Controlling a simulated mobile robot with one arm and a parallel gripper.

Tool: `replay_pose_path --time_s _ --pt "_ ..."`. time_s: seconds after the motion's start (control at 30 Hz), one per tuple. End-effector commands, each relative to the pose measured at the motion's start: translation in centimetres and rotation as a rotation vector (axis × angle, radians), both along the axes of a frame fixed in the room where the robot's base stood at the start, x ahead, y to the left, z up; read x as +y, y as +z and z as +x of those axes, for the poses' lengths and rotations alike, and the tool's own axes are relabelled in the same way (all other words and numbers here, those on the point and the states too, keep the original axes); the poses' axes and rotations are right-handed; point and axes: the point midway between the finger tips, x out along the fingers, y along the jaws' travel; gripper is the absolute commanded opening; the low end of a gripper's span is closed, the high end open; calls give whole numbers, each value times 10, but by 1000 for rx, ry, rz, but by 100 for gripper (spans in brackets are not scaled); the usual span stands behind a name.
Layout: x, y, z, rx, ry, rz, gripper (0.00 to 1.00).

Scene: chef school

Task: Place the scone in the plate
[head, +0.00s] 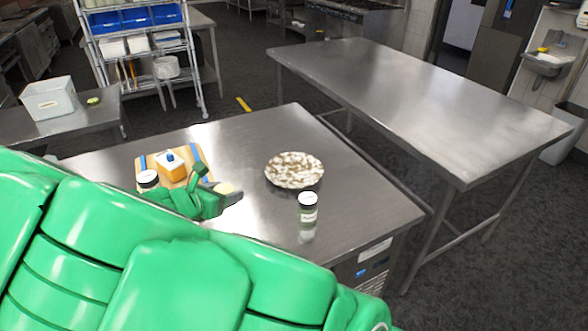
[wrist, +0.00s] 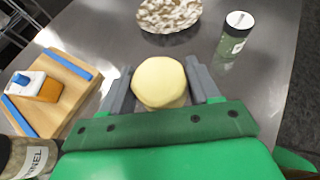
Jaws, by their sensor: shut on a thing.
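The scone is a pale yellow round piece (wrist: 160,82), between the two grey fingers of my gripper (wrist: 162,88) in the wrist view. My gripper is shut on it. In the head view the scone (head: 225,188) shows at the tip of my green gripper (head: 222,190), over the metal table. The plate (head: 294,169) is round with a mottled brown and white surface and lies on the table to the right of my gripper. In the wrist view the plate (wrist: 170,14) is ahead of the scone, apart from it, and cut by the top edge.
A jar with a white lid (head: 308,208) stands just in front of the plate. A wooden board (head: 176,174) with an orange and white block (head: 171,165) lies left of my gripper, beside another jar (head: 148,179). Bare table (head: 370,205) lies right of the plate.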

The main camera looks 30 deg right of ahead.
Motion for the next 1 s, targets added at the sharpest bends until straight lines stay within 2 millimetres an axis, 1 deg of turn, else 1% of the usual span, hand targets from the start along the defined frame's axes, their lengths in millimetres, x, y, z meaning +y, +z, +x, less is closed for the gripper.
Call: replay_pose_path --time_s 0.03,0.33,0.7,0.8,0.9,1.0 --pt "-13 1 2 -1 -24 1 31" --pt "-78 7 6 -2 -141 1 31" --pt "-157 14 -1 -2 -280 -2 31" --pt "-175 16 -4 -3 -311 -3 31" --pt "-188 17 -7 -2 -334 -3 31" --pt "-196 18 -9 -2 -348 -3 31"
